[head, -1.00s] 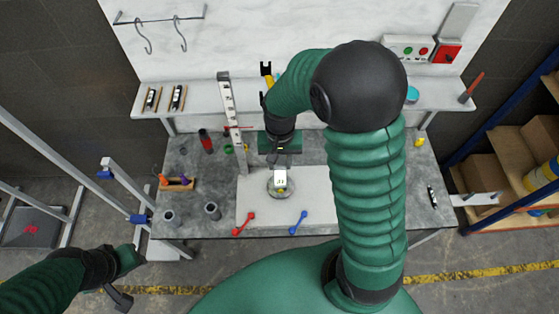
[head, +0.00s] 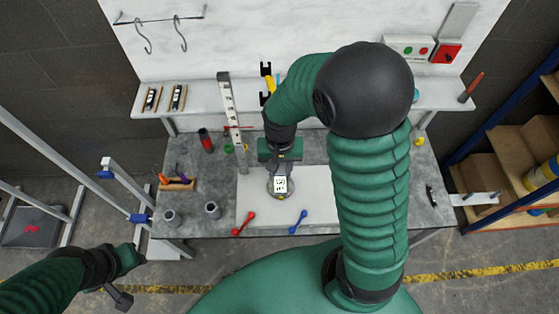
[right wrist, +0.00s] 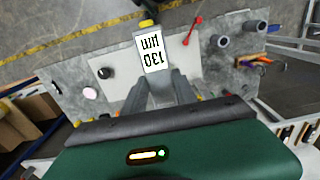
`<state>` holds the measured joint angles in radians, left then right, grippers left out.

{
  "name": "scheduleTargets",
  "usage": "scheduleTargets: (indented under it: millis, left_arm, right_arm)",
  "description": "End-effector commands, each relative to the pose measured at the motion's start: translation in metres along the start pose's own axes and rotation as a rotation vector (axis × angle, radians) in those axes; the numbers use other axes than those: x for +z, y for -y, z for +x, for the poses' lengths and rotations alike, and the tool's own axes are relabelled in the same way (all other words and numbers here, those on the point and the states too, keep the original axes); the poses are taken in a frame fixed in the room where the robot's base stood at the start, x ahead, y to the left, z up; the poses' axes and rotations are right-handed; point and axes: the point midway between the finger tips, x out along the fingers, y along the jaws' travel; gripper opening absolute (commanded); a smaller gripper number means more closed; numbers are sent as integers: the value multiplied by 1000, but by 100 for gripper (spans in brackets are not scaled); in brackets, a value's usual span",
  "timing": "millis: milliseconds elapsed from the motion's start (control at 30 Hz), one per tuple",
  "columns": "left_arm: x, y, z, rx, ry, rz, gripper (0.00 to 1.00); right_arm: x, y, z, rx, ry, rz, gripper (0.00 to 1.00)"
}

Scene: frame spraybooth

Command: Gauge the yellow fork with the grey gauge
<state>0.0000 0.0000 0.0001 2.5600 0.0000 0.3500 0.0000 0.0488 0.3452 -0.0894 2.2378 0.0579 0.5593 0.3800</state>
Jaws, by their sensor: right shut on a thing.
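My right gripper (head: 280,172) is shut on a plate-like piece with a white label, likely the grey gauge (head: 280,184). In the right wrist view the label (right wrist: 153,52) reads "130 mm", upside down, between my fingertips (right wrist: 163,80). A small yellow tip (right wrist: 146,23) shows at its far end. In the head view it is over a round grey disc on the white board; whether it touches the disc I cannot tell. A yellow and black piece, possibly the yellow fork (head: 267,70), stands at the back shelf, partly behind my arm. My left gripper (head: 121,299) is at the lower left, its jaws unclear.
A tall ruled post (head: 231,115) stands left of my right gripper. A red tool (head: 243,223) and a blue tool (head: 298,222) lie at the board's front. Two grey cups (head: 212,210) stand at the left.

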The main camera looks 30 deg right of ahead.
Motion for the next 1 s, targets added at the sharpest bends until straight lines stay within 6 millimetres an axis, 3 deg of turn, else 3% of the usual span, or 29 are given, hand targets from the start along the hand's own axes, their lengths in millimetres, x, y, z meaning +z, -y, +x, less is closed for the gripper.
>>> scheduleTargets:
  millis: [533,1000]
  left_arm:
    - [-2,0,-10,0,0,0,36]
    - [-2,0,-10,0,0,0,36]
  right_arm:
    - [53,0,-1,1,2,-1,0]
    - [57,0,0,1,2,0,0]
